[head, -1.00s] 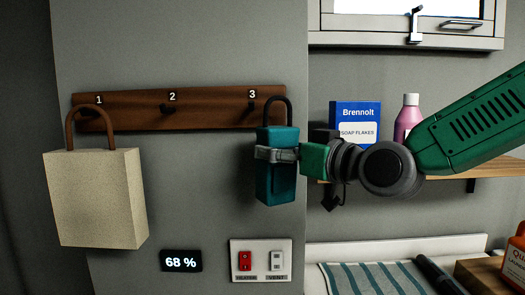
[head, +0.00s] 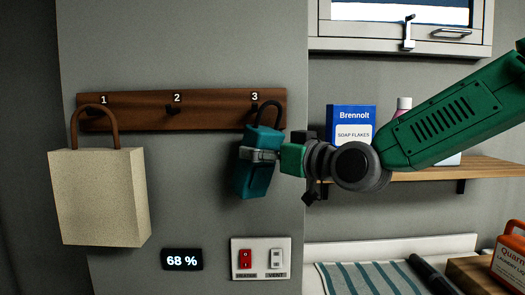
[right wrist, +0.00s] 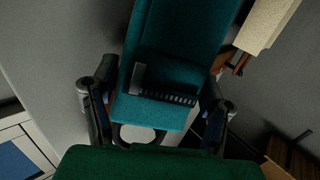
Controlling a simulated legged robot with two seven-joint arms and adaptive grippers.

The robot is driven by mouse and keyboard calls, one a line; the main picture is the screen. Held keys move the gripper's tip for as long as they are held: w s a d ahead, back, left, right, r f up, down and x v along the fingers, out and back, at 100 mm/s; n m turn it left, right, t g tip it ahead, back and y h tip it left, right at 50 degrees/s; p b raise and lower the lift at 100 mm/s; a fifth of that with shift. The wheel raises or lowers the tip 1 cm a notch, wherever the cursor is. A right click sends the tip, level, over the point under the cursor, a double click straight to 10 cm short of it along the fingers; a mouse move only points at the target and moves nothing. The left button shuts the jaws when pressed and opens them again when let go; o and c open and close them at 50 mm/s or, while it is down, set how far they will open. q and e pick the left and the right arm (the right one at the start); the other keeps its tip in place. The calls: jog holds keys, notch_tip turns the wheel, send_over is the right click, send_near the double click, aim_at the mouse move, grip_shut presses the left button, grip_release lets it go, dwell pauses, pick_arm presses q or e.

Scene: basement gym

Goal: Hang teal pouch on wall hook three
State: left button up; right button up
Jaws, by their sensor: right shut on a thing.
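The teal pouch (head: 256,178) is in front of the wall just below hook three (head: 253,108) in the head view. It is tilted, top to the right. Its dark loop (head: 270,103) overlaps the rack beside hook three; I cannot tell whether it is around the hook. My right gripper (head: 262,155) is shut on the pouch's upper body. In the right wrist view the pouch (right wrist: 182,45) lies between the fingers of the right gripper (right wrist: 160,92), with the loop partly seen below. My left gripper is not in view.
The brown rack (head: 140,110) has a beige bag (head: 98,195) hanging at hook one; hook two (head: 172,109) is bare. Below are a 68 % display (head: 182,259) and a switch plate (head: 261,272). A shelf (head: 440,172) with a soap flakes box (head: 351,122) stands behind my right arm.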

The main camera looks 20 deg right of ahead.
jog(key=shift+w+a+r, duration=0.15)
jog(key=shift+w+a, duration=0.05)
jog(key=shift+a, duration=0.1)
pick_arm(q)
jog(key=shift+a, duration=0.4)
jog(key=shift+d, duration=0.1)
pick_arm(e)
jog(key=shift+d, duration=0.15)
jog(key=o, duration=1.7)
jog(key=shift+w, duration=0.15)
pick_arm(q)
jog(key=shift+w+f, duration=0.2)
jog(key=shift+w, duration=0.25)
pick_arm(e)
jog(key=shift+w+a+f, duration=0.3)
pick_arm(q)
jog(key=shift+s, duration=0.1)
pick_arm(e)
jog(key=shift+s, duration=0.1)
